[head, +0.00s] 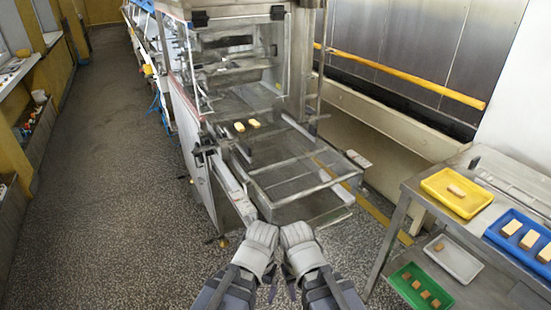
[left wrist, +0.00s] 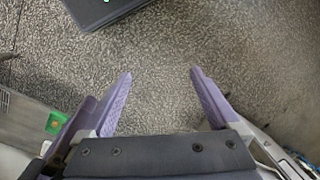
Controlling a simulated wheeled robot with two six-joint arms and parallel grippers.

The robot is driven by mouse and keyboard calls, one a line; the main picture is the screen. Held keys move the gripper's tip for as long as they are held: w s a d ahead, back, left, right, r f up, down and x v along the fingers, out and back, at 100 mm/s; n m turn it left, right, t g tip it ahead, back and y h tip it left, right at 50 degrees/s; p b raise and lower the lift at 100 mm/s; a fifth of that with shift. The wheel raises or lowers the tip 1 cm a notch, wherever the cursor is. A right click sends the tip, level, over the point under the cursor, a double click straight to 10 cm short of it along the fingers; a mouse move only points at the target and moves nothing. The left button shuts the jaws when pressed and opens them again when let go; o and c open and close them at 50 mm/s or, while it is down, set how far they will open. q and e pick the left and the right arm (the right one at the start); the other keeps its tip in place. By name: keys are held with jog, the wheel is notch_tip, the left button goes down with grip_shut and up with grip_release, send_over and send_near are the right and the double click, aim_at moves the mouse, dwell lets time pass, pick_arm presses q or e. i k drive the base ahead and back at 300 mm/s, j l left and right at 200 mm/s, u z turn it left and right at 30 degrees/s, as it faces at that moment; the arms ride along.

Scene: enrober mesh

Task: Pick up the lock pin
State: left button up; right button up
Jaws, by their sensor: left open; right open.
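I cannot make out a lock pin in either view. The enrober machine (head: 245,100) stands ahead, with a wire mesh frame (head: 300,180) at its near end. My left gripper (left wrist: 161,84) is open and empty, with its two purple fingers apart over the speckled floor. My right gripper (head: 292,287) hangs beside the left one at the bottom middle of the head view, in front of the mesh frame. It is open, and its fingers are mostly hidden by my wrist.
Two pale bars (head: 246,125) lie on the machine's belt. A metal table (head: 400,215) at right holds a yellow tray (head: 433,184), a blue tray (head: 496,238), a grey tray (head: 462,270) and a green tray (head: 402,291). The floor at left is clear.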

aim_at(205, 140)
jog(key=i+j+u, duration=0.2)
jog(key=j, duration=0.15)
jog(key=i+j+u, duration=0.2)
jog(key=i+j+z, duration=0.2)
jog(key=j, duration=0.15)
jog(key=j+z, duration=0.2)
jog(key=j, duration=0.15)
